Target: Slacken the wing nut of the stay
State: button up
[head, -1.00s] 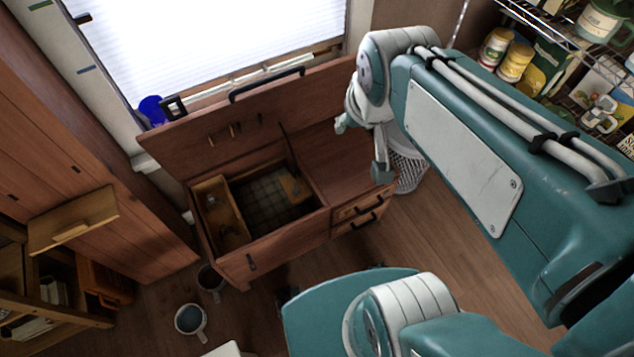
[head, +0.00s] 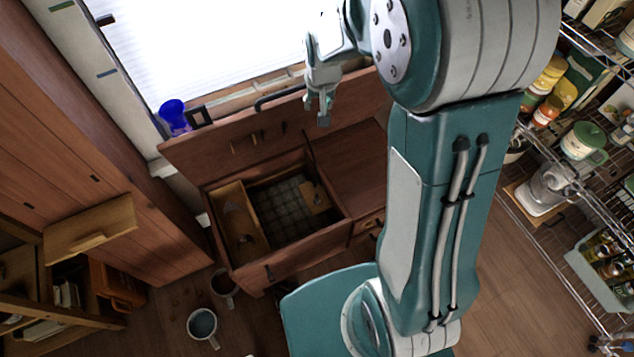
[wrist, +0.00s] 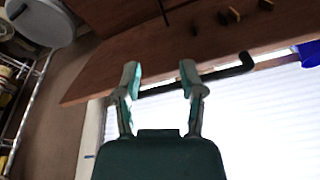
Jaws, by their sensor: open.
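The wooden chest (head: 240,278) stands below the window with its lid (head: 215,158) raised. A thin dark rod, which looks like the stay (head: 308,150), runs from the lid to the chest's inner side. It also seems to show as a dark bar at the top of the wrist view (wrist: 164,12). I cannot make out the wing nut in either view. My gripper (head: 322,110) hangs by the lid's upper edge, right of the black lid handle (head: 272,101). In the wrist view my gripper (wrist: 160,82) has its fingers apart with nothing between them.
A blue vase (head: 174,117) stands on the windowsill left of the lid. Wire shelves (head: 560,165) with jars and tins fill the right side. Mugs (head: 202,325) stand on the floor in front of the chest. A wooden cabinet (head: 90,230) is at the left.

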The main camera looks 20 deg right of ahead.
jog(key=w+x, duration=0.1)
jog(key=x, duration=0.7)
jog(key=m+g, duration=0.2)
jog(key=g, duration=0.1)
send_near(317, 200)
jog(key=shift+f, duration=4.1)
grip_shut()
